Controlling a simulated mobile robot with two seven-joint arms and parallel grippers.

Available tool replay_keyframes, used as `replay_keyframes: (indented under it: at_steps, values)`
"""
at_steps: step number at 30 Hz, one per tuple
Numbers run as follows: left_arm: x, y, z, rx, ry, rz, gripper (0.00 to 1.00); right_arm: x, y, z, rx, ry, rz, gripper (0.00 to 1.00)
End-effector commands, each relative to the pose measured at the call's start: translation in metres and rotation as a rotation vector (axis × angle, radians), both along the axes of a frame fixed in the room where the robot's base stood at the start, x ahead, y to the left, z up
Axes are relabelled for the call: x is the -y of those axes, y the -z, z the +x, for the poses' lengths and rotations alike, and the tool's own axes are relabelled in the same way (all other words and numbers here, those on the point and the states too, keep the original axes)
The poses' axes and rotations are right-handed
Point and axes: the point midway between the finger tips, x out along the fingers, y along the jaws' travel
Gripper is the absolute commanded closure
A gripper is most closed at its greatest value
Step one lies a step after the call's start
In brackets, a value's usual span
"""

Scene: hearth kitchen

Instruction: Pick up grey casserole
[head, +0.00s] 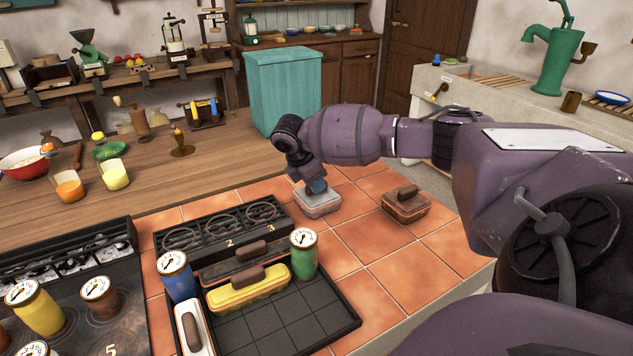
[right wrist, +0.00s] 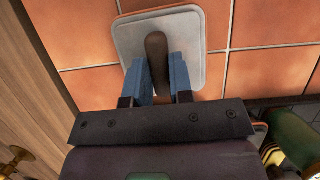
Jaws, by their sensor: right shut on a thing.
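The grey casserole (head: 319,205) is a small pale grey dish with a lid, on the terracotta tiles in the middle of the head view. My right gripper (head: 316,187) reaches down to it from above and is shut on its handle. In the right wrist view, the casserole's grey lid (right wrist: 196,38) lies below, and its brown handle is between the blue fingers of my right gripper (right wrist: 159,82). The casserole looks level and seems to rest on the tiles. My left gripper is not in view.
A brown casserole (head: 405,206) stands to the right on the tiles. A black tray (head: 345,325) in front holds a yellow casserole (head: 248,292), a white one and gauge-topped jars. A teal bin (head: 283,90) stands behind. Tiles in front right are clear.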

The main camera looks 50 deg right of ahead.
Motion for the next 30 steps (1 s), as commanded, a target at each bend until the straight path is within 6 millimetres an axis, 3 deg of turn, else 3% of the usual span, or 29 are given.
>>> replay_keyframes:
  at_steps: [11,16,20,30]
  values:
    - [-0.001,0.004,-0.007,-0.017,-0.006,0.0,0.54,0.0,-0.001,0.0,0.002,-0.001,-0.001,1.0]
    - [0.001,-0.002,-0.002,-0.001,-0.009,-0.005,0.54,0.0,-0.014,0.001,0.005,0.0,-0.001,1.0]
    - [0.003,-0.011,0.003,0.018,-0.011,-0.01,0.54,0.0,-0.037,0.001,0.01,-0.001,0.0,1.0]
    - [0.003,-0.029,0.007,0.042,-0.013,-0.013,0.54,0.0,-0.122,0.001,0.012,0.001,0.0,1.0]
